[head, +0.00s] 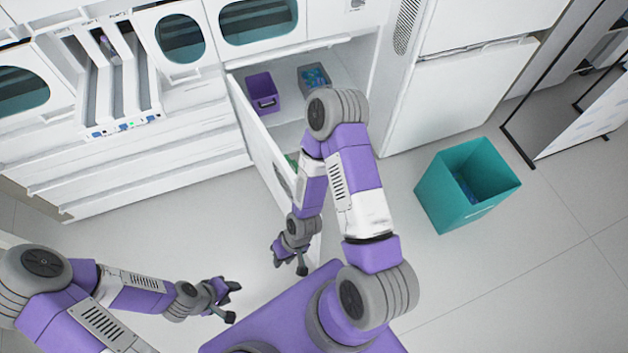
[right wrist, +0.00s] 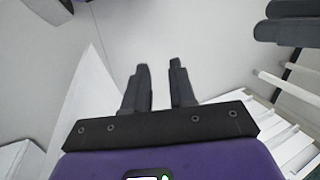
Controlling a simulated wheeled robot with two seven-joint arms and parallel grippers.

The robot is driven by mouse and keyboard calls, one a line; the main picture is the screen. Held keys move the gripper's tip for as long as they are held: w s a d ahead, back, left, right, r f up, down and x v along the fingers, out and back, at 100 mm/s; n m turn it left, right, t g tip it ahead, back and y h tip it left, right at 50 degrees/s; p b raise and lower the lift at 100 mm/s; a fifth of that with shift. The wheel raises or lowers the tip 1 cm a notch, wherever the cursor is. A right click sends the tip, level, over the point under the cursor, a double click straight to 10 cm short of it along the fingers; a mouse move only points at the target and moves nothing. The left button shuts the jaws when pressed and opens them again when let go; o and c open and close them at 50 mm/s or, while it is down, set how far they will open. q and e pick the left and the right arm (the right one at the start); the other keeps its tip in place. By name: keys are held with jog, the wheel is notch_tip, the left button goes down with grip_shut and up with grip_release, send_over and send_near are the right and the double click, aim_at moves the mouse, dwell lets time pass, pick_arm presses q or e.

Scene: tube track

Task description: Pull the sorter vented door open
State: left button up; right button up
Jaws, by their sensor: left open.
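The white sorter (head: 150,160) stands along the back, with blue oval windows. A white door (head: 261,138) on its lower compartment stands swung out toward me, and the compartment is open. My right gripper (head: 290,264) is near the door's outer end, in front of the sorter. In the right wrist view its fingers (right wrist: 160,72) are apart with only floor between them. My left gripper (head: 229,301) is open and empty, left of the right gripper and over the floor.
Inside the compartment are a purple bin (head: 262,92) and a grey bin (head: 301,79) with blue items. A teal bin (head: 446,195) stands on the floor to the right. A narrow vented panel (head: 406,26) is beside white cabinets (head: 455,95). Floor around the teal bin is clear.

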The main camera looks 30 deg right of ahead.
pick_arm(q)
notch_tip(320, 180, up, 9)
jog(key=p, duration=0.8)
pick_arm(e)
jog(key=s+a+r+n+g, duration=0.5)
jog(key=r+n, duration=0.3)
jog(key=n, duration=0.3)
jog(key=s+d+f+n+g+h+b, duration=0.2)
jog(key=s+d+f+n+h+b, duration=0.2)
jog(key=d+n+h, duration=0.65)
jog(key=w+d+r+n+t+h+b, duration=0.1)
jog(key=w+r+n+t+h, duration=0.1)
jog(key=w+n+t+h, duration=0.3)
jog(key=w+r+n+t+h+b, duration=0.1)
jog(key=w+r+n+t, duration=0.15)
jog(key=w+n, duration=0.5)
jog(key=w+d+r+n+t+h+b, duration=0.1)
jog(key=w+r+n+t+h, duration=0.15)
jog(key=w+n+t, duration=0.35)
jog(key=shift+n+g+h, duration=0.3)
jog(key=shift+g, duration=0.45)
jog(key=x, duration=0.6)
jog(key=shift+s+d+f+b, duration=0.2)
jog(key=shift+d+f+b, duration=0.1)
jog(key=shift+d+b, duration=0.1)
pick_arm(q)
notch_tip(320, 180, down, 8)
jog(key=shift+r, duration=0.25)
pick_arm(e)
jog(key=shift+c, duration=0.4)
